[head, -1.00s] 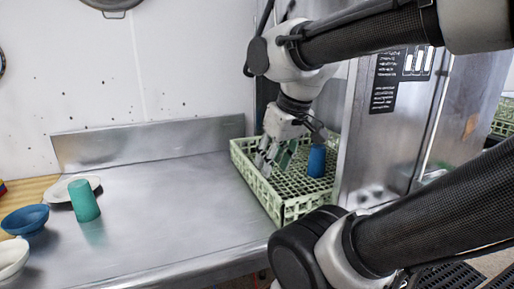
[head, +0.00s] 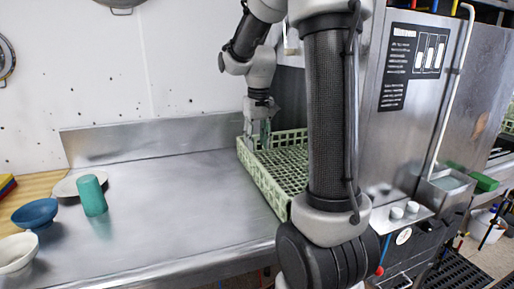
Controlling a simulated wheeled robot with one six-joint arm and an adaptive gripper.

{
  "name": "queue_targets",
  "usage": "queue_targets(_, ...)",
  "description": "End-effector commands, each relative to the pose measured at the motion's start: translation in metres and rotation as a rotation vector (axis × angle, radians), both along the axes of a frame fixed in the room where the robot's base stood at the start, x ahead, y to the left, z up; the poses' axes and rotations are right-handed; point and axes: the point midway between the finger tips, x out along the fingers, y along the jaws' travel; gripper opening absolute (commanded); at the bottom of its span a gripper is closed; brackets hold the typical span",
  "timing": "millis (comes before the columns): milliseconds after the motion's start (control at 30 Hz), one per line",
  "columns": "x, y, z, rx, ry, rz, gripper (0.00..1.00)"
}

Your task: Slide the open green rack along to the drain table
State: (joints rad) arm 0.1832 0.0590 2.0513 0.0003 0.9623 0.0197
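The open green rack (head: 262,181) sits at the right end of the steel table, beside the dish machine. Its right part and any cup in it are hidden behind my arm. My gripper (head: 257,143) points down at the rack's far left corner, with its fingertips at or just over the rim. I cannot tell whether it touches or grips the rim, nor how far its fingers are apart. A green patch shows beside the fingers. I cannot tell which surface is the drain table.
The table's middle is clear. The steel machine (head: 400,140) stands right of the rack. Another green rack (head: 507,128) shows far right.

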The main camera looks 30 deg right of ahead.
Motion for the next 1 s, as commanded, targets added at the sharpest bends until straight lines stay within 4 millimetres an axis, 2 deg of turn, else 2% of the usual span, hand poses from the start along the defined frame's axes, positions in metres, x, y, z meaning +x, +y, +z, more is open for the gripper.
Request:
queue_targets(33,0.012,-0.008,-0.014,0.005,0.025,-0.015,0.36)
queue_targets(100,0.025,-0.016,-0.027,0.009,0.045,-0.028,0.36)
queue_targets(233,0.037,-0.025,-0.041,0.013,0.065,-0.043,0.36)
queue_targets(667,0.039,-0.027,-0.046,0.014,0.069,-0.045,0.36)
queue_targets(767,0.039,-0.027,-0.055,0.014,0.070,-0.045,0.36)
queue_targets(1000,0.038,-0.026,-0.091,0.015,0.071,-0.045,0.36)
